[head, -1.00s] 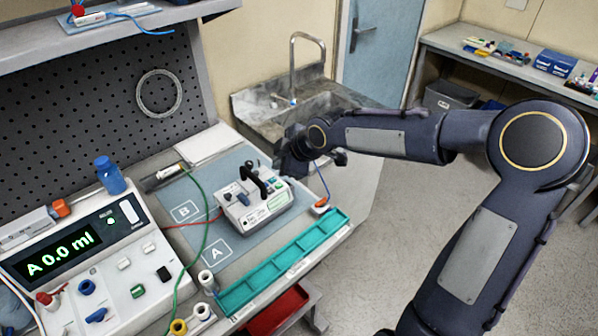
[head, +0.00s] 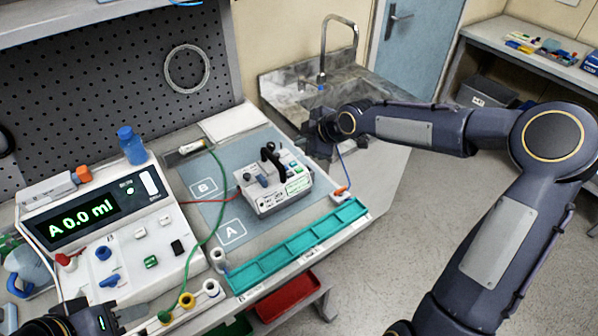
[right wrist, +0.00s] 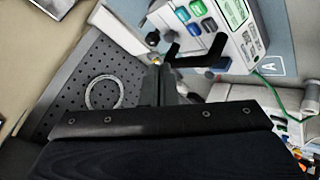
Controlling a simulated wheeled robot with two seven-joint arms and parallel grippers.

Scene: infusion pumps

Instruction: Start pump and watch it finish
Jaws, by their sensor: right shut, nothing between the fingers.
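The pump (head: 285,196) is a white box with a black handle, a green screen and coloured buttons. It stands upright on the blue-grey mat (head: 205,171), beyond the square marked A. In the right wrist view the pump (right wrist: 232,45) shows at the upper right, with green and blue buttons. My right gripper (head: 318,137) is shut and empty, at the pump's far right side; its fingertips (right wrist: 157,64) are near the black handle, and I cannot tell whether they touch. The analyser (head: 110,235) reads "A 0.0 ml".
A teal divided tray (head: 298,252) lies along the bench's front edge. A red tube (head: 208,201) and a green tube (head: 222,190) cross the mat. A blue-capped bottle (head: 131,146) stands behind the analyser. A sink (head: 318,92) is at the back.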

